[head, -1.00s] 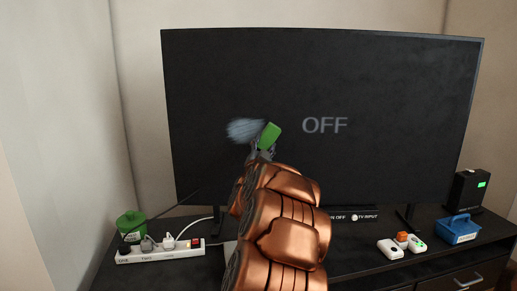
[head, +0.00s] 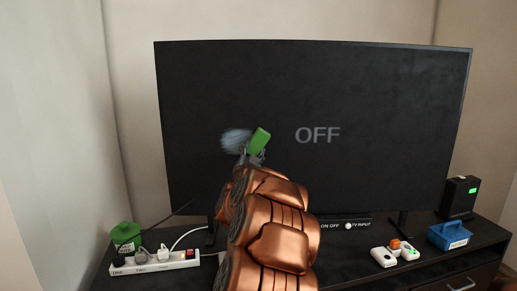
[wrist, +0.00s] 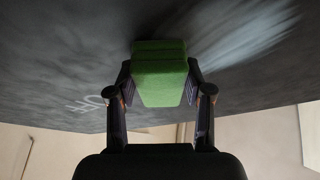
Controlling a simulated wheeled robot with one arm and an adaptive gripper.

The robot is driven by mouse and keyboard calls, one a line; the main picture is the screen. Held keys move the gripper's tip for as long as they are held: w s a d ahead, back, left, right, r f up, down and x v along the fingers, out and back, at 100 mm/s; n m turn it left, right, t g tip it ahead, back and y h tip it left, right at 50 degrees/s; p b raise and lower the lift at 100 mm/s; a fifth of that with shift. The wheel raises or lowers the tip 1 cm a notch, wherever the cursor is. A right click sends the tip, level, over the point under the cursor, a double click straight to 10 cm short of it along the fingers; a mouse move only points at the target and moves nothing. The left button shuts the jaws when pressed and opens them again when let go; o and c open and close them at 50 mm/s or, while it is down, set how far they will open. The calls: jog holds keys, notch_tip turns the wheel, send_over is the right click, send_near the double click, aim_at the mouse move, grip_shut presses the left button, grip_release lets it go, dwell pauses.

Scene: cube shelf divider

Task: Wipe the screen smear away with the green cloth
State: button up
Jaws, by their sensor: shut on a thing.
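The green cloth (head: 260,141) is a thick folded pad in front of the screen. My gripper (head: 253,157) is shut on it; in the wrist view my gripper (wrist: 160,92) has a finger on each side of the cloth (wrist: 160,72). The grey-white smear (head: 236,140) is on the dark screen (head: 380,110), just left of the cloth and partly behind it. In the wrist view the smear (wrist: 240,40) spreads to the upper right of the cloth. The cloth's far edge is at or very near the screen; I cannot tell whether it touches.
The screen reads OFF and stands on a black cabinet (head: 350,262). A power strip (head: 155,262) with plugs and a green container (head: 125,236) are at left. White devices (head: 384,257), a blue caddy (head: 449,234) and a black box (head: 459,197) are at right.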

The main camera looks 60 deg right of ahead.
aim_at(231, 139)
jog(key=shift+w+a+f+p, duration=0.1)
jog(key=shift+w+a+p, duration=0.35)
jog(key=shift+w, duration=0.4)
jog(key=shift+w+a+r+p, duration=0.1)
jog(key=shift+w+a+p, duration=0.3)
jog(key=shift+w, duration=0.5)
jog(key=shift+w+a+f+p, duration=0.1)
jog(key=shift+w+a+p, duration=0.35)
jog(key=shift+w, duration=0.4)
jog(key=shift+w, duration=0.1)
